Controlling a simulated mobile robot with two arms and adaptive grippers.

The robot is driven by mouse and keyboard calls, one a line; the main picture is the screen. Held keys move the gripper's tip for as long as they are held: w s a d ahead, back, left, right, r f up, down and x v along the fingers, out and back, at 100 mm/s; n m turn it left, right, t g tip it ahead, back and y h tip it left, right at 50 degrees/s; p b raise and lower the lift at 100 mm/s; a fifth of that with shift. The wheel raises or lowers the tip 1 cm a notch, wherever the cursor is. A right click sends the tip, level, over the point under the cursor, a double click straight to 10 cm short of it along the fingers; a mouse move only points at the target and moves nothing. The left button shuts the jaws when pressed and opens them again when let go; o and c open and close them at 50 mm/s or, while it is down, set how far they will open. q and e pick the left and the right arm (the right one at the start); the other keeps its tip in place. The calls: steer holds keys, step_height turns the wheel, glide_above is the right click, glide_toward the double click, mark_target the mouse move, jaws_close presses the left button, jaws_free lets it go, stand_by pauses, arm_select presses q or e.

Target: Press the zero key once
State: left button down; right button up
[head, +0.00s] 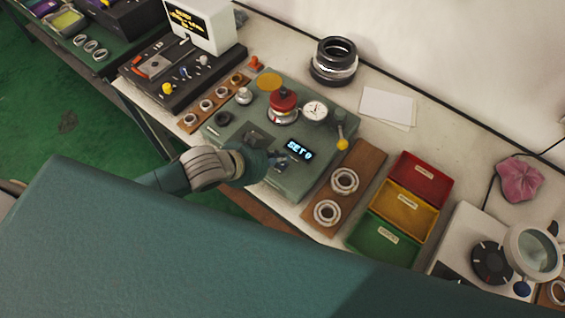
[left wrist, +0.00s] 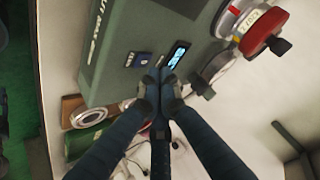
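The grey-green measuring device (head: 225,131) stands on the bench, and its lit display (head: 298,149) reads "SET0". In the left wrist view the display (left wrist: 178,55) is just beyond my fingertips. A small dark blue key (left wrist: 142,60) with a pale mark sits beside it; I cannot read the mark, so I cannot tell whether it is the zero key. My left gripper (head: 272,166) is over the device's front, close to the display. In the left wrist view its fingertips (left wrist: 158,80) are together with nothing between them. Whether they touch a key is unclear. My right gripper is not in view.
On the device stand a red-topped part (head: 284,101), a dial gauge (head: 314,110) and a yellow-knobbed lever (head: 341,143). A wooden board with two rings (head: 357,175) and red, yellow and green bins (head: 419,172) lie to the right. A ring board (head: 192,122) lies left.

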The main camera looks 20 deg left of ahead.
mark_target(281, 166)
arm_select(q)
steer(key=shift+f, duration=0.1)
steer(key=shift+f, duration=0.35)
steer(key=shift+f, duration=0.35)
stand_by(0.8)
steer(key=shift+r, duration=0.1)
steer(key=shift+r+p, duration=0.65)
steer(key=shift+p, duration=0.4)
step_height(281, 166, up, 5)
steer(key=p, duration=0.5)
steer(key=shift+r+p, duration=0.1)
steer(key=shift+p, duration=0.25)
